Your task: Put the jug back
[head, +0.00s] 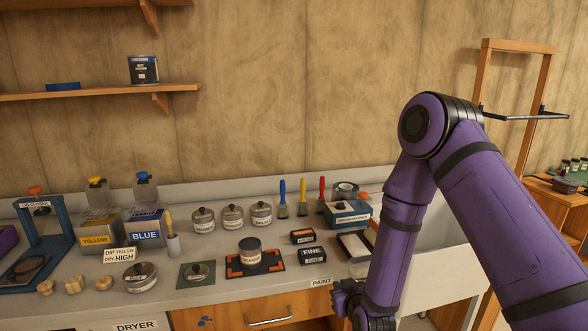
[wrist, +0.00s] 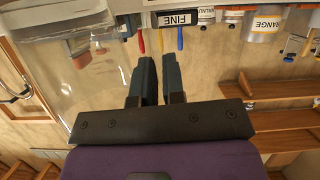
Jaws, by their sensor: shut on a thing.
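My gripper (head: 346,300) is low in the head view, at the front of the bench by the PAINT label, mostly hidden by my arm. In the wrist view, its two dark fingers (wrist: 158,66) are close together. A clear, see-through shape (wrist: 92,85) stands beside the fingers on the left; it looks like the jug, with only its faint outline showing. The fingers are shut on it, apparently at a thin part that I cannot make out. I cannot make out the jug in the head view.
A black-and-orange mat (head: 277,266) bears a grey-lidded can (head: 249,253). Sanding blocks, one marked FINE (head: 312,256), lie right of it. A blue box (head: 347,216) stands behind. A white sink (head: 445,255) is at the right. A wall shelf (head: 100,92) is at upper left.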

